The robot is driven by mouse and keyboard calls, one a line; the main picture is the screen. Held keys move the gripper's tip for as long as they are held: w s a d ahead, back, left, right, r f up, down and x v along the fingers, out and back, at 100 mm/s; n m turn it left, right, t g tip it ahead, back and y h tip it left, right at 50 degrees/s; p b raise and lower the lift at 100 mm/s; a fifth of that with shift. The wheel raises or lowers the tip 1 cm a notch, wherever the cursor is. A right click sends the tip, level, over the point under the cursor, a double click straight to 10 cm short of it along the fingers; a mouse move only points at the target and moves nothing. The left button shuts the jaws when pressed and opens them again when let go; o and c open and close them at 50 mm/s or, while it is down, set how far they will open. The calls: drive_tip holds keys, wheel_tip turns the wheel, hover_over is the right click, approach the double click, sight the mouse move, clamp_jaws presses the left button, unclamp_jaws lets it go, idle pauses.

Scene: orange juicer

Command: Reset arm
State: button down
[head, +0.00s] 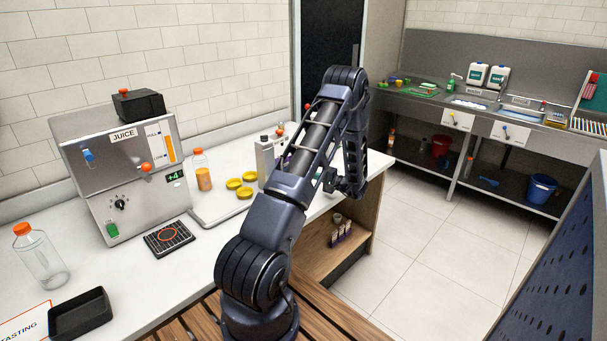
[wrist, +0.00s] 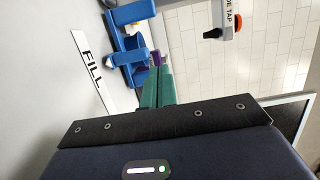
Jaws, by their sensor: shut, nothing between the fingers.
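My arm rises from the wooden slatted base in the middle of the head view, bends at the top and reaches down over the counter (head: 115,275). My gripper (head: 330,180) is beside the small grey machine (head: 268,158) and partly hidden by my arm. In the wrist view its two teal fingers (wrist: 158,80) lie side by side, shut and empty. A blue fitting (wrist: 130,45) with a purple bit shows just beyond the fingertips; I cannot tell whether they touch it.
The juice machine (head: 125,165) stands at left on the counter. Near it are an orange-filled bottle (head: 203,172), yellow round pieces (head: 238,185), an empty bottle (head: 42,258) and a black tray (head: 80,315). A sink bench (head: 480,110) is at back right. The tiled floor between is clear.

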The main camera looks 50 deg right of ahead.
drive_tip(key=shift+s, duration=0.2)
drive_tip(key=shift+w, duration=0.1)
drive_tip(key=w+a+r+n+g+y, duration=0.35)
drive_tip(key=w+a+r, duration=0.25)
drive_tip(key=a+r, duration=0.45)
drive_tip(key=w+a+r+n+g+y, duration=0.3)
drive_tip(key=w+a+r+g, duration=0.3)
drive_tip(key=a, duration=0.8)
drive_tip(key=s+a+r+n+g+h, duration=0.1)
drive_tip(key=a+r+g, duration=0.15)
drive_tip(key=a, duration=0.35)
drive_tip(key=s+a+r+n+g+h, duration=0.1)
drive_tip(key=s+a+r, duration=0.1)
drive_tip(key=a+r, duration=0.3)
drive_tip(key=s+a+r+n+g, duration=0.1)
drive_tip(key=a+r+n, duration=0.1)
drive_tip(key=a, duration=0.5)
drive_tip(key=s+a+r+n+h, duration=0.2)
drive_tip(key=s+a+r+h, duration=0.1)
drive_tip(key=s+a, duration=0.5)
drive_tip(key=s+a+r+n+t+h, duration=0.1)
drive_tip(key=s+a+r+h, duration=0.3)
drive_tip(key=s, duration=0.7)
drive_tip(key=shift+a+r+n+h, duration=0.25)
drive_tip(key=shift+a+n+h, duration=0.65)
drive_tip(key=shift+a, duration=1.2)
drive_tip(key=shift+w, duration=0.1)
